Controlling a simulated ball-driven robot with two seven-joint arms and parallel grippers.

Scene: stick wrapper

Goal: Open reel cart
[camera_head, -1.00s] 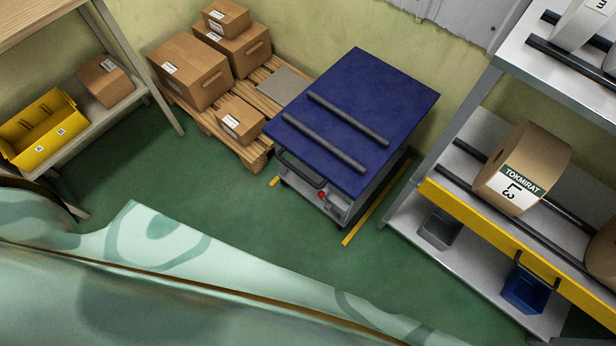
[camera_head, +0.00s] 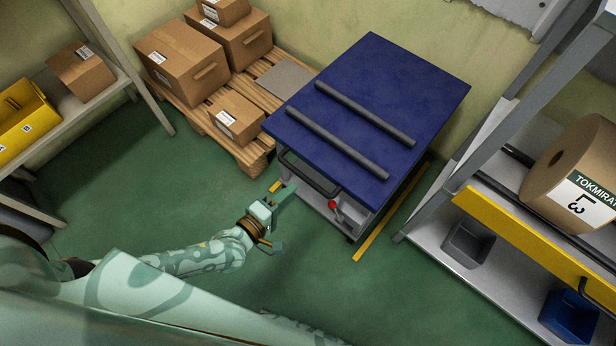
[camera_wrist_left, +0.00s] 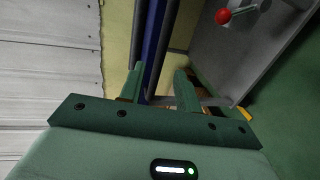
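The reel cart (camera_head: 370,105) has a blue top with two grey bars and stands on the green floor. A black handle (camera_head: 308,175) runs along its near end, and a red-knobbed lever (camera_head: 333,204) sits below. The knob also shows at the top of the left wrist view (camera_wrist_left: 223,16). My left gripper (camera_head: 284,219) is just in front of the cart's near end, left of the red knob. Its fingers are apart in the left wrist view (camera_wrist_left: 160,72), with the blue top's edge seen beyond them. No contact is clear. My right gripper is out of view.
A pallet with cardboard boxes (camera_head: 185,62) stands left of the cart. A grey rack with a brown roll (camera_head: 580,150) and a yellow front bar (camera_head: 540,238) is at right. A shelf with a yellow bin (camera_head: 25,120) is at left. Green floor is clear between.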

